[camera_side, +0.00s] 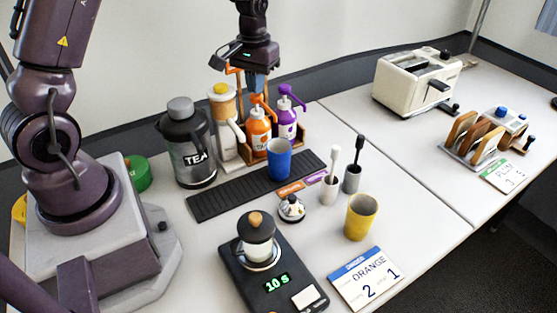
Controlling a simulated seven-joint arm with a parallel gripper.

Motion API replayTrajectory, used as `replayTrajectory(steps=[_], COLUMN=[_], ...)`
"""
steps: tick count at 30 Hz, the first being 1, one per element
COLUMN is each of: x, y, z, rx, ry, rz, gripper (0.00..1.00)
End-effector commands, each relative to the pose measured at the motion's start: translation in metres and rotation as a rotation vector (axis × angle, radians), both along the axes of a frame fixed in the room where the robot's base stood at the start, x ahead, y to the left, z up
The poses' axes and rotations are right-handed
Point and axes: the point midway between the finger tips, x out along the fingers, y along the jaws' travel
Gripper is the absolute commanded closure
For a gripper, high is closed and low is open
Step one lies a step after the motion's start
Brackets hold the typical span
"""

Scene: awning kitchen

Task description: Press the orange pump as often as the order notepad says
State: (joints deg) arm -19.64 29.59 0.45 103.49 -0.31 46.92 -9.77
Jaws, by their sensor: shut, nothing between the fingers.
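The orange pump bottle (259,126) stands upright in a wooden rack, between a white bottle with a yellow top (222,112) and a purple pump bottle (287,118). My gripper (259,92) is shut and empty, pointing down just above the orange pump's head. I cannot tell whether it touches the head. A blue cup (279,159) stands in front of the orange bottle on a black drip mat (222,203). The order notepad (366,279) lies at the front and reads ORANGE, with the numerals 2 and 1 below.
A TEA jug (186,145) stands left of the rack. A scale (272,278) reading 10 s carries a lidded jar (256,236). A yellow cup (361,217) and two brush holders stand right of centre. A toaster (417,83) and toast rack (480,138) are at right.

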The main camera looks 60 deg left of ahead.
Motion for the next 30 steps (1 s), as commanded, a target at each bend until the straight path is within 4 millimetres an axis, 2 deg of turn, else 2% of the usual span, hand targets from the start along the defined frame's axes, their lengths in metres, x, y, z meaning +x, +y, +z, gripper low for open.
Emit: replayTrajectory(steps=[18, 30], x=[0.0, 0.0], y=[0.0, 0.0], z=[-0.022, -0.016], rx=[-0.001, 0.001], ry=[0.001, -0.002], rz=[0.0, 0.0], gripper=[1.0, 1.0])
